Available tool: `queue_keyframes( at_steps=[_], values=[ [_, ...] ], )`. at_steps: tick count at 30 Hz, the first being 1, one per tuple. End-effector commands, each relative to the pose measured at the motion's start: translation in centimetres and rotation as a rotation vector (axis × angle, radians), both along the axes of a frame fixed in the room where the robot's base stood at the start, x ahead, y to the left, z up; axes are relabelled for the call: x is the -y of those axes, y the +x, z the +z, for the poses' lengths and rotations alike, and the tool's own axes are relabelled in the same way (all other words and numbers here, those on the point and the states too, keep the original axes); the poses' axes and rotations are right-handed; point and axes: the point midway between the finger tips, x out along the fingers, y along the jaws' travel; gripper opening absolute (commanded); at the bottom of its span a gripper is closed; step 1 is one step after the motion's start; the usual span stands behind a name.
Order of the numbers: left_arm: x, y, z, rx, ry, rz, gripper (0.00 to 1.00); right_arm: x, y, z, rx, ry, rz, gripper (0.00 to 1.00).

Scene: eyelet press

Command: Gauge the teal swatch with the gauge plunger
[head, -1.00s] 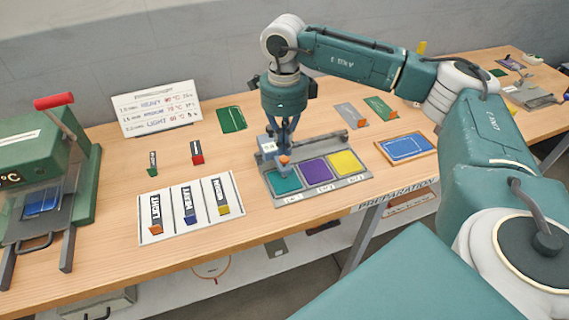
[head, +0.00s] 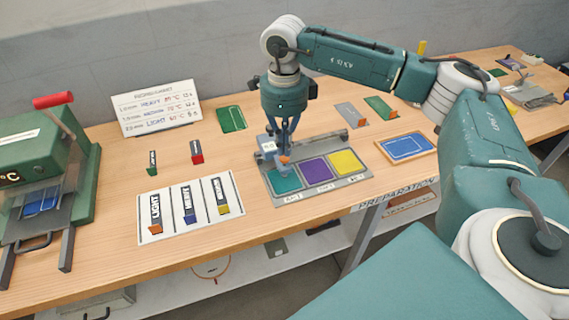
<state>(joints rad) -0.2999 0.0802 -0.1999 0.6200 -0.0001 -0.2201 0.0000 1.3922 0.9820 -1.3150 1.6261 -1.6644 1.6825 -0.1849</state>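The teal swatch (head: 284,182) lies in the left place of a grey gauge tray (head: 320,195), left of a purple swatch (head: 317,171) and a yellow swatch (head: 347,162). The gauge (head: 268,146), with a small pale display, stands at the back edge of the teal swatch. Its plunger has an orange end (head: 285,160) over that swatch. My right gripper (head: 284,150) points down at the plunger, its fingertips close together and seemingly touching the top. The contact is too small to tell clearly. The display is unreadable. My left gripper is not in view.
A green press (head: 45,150) with a red handle stands at the left. A white board (head: 190,205) holds several labelled pieces. A chart (head: 156,108) stands behind. A blue panel (head: 407,146) lies right of the tray. The bench front between board and tray is clear.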

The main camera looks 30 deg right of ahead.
Motion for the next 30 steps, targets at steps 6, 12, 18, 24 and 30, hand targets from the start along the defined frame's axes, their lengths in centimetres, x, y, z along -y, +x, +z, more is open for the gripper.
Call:
queue_keyframes(
  at_steps=[6,12,18,24,30],
  values=[
    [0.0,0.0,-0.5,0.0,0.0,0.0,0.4,0.0,0.0,-0.7,0.0,0.0,0.0,0.0],
    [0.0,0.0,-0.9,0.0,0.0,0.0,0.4,0.0,0.0,-1.2,0.0,0.0,0.001,0.0],
    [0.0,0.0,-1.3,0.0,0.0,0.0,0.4,0.0,0.0,-1.7,-0.001,0.001,0.0,0.0],
    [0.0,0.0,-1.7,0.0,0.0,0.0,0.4,0.0,0.0,-2.2,-0.001,0.001,0.001,0.0],
    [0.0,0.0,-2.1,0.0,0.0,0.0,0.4,0.0,0.0,-2.7,-0.001,0.001,0.001,0.0]
  ],
)
